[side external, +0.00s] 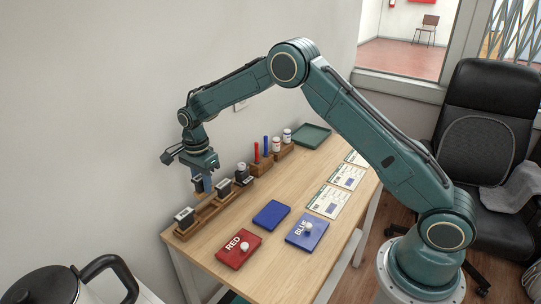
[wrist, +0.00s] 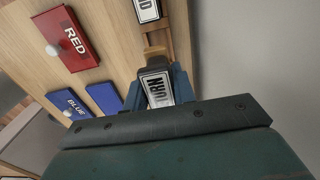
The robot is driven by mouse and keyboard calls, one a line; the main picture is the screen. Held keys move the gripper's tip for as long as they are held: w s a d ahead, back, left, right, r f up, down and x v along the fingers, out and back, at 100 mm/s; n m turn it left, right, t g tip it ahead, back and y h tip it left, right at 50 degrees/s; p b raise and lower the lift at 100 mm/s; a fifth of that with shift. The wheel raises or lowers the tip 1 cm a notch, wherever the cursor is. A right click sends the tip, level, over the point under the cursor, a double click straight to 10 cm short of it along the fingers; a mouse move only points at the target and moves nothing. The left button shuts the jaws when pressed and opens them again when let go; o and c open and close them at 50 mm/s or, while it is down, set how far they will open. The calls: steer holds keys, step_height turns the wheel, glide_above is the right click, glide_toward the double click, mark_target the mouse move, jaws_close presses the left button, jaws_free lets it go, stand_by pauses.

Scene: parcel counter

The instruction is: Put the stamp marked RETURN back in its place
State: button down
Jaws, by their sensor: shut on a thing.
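The RETURN stamp (wrist: 157,90) is dark with a white label, of which "URN" shows in the wrist view. My gripper (wrist: 152,92) is shut on it; in the side view my gripper (side external: 203,184) is over the wooden stamp rack (side external: 207,212). A bare stretch of the rack also shows in the wrist view (wrist: 155,42), beside the held stamp. In the side view the fingers hide most of the held stamp, and I cannot tell whether its foot touches the rack. Other stamps stand in the rack, one at the near end (side external: 184,217) and one right of my gripper (side external: 223,188).
A red pad marked RED (side external: 239,248), a blue pad marked BLUE (side external: 307,230) and a plain blue piece (side external: 271,214) lie before the rack. A holder (side external: 262,167) with pens, a green tray (side external: 311,135) and printed forms (side external: 327,201) are farther along. A kettle (side external: 75,287) stands front left.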

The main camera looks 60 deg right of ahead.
steer(key=shift+f, duration=0.8)
steer(key=shift+f, duration=2.9)
stand_by(0.5)
steer(key=c, duration=1.3)
jaws_free()
steer(key=shift+c, duration=0.2)
steer(key=shift+r, duration=0.1)
steer(key=shift+r, duration=2.5)
steer(key=o, duration=0.5)
